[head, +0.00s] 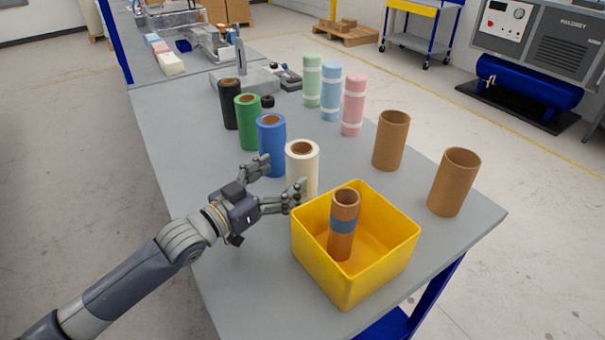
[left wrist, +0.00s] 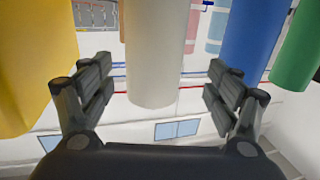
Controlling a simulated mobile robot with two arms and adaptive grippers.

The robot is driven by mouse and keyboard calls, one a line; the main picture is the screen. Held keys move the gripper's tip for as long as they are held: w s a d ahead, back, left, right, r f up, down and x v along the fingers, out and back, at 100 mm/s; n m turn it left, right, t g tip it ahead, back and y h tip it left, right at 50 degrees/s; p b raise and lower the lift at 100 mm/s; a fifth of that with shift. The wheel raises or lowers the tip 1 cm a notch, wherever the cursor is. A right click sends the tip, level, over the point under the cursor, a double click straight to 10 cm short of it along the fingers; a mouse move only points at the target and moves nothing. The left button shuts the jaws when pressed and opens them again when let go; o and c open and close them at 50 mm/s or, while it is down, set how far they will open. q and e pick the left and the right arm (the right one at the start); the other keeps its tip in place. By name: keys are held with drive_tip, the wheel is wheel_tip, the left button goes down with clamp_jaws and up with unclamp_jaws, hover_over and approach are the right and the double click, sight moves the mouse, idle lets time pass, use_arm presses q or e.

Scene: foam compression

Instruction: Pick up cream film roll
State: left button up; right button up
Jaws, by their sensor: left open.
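The cream film roll (head: 303,165) stands upright on the grey table, nearest in a row of film rolls. Its lower part is partly hidden behind my gripper and the yellow bin. My left gripper (head: 281,181) is open beside it, with one finger near the blue roll's base and the other near the bin's left corner. In the left wrist view the cream roll (left wrist: 153,55) lies ahead between the two open fingers (left wrist: 156,90), and no contact shows. My right gripper is not in view.
A blue roll (head: 271,145), green roll (head: 248,122) and black roll (head: 229,103) stand behind. The yellow bin (head: 370,272) holds a brown tube with a blue band (head: 343,226). Brown tubes (head: 391,140) (head: 454,182) stand to the right, foam rolls (head: 353,105) farther back.

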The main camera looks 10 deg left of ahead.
sight(302, 166)
use_arm(q)
drive_tip(key=x, duration=0.2)
drive_tip(key=p+x, duration=0.1)
drive_tip(key=x, duration=0.2)
drive_tip(key=shift+w+d, duration=0.1)
drive_tip(key=shift+d, duration=0.4)
drive_tip(key=shift+w+d+f, duration=0.15)
drive_tip(key=shift+w, duration=0.05)
drive_tip(key=shift+c, duration=0.8)
drive_tip(key=c, duration=1.3)
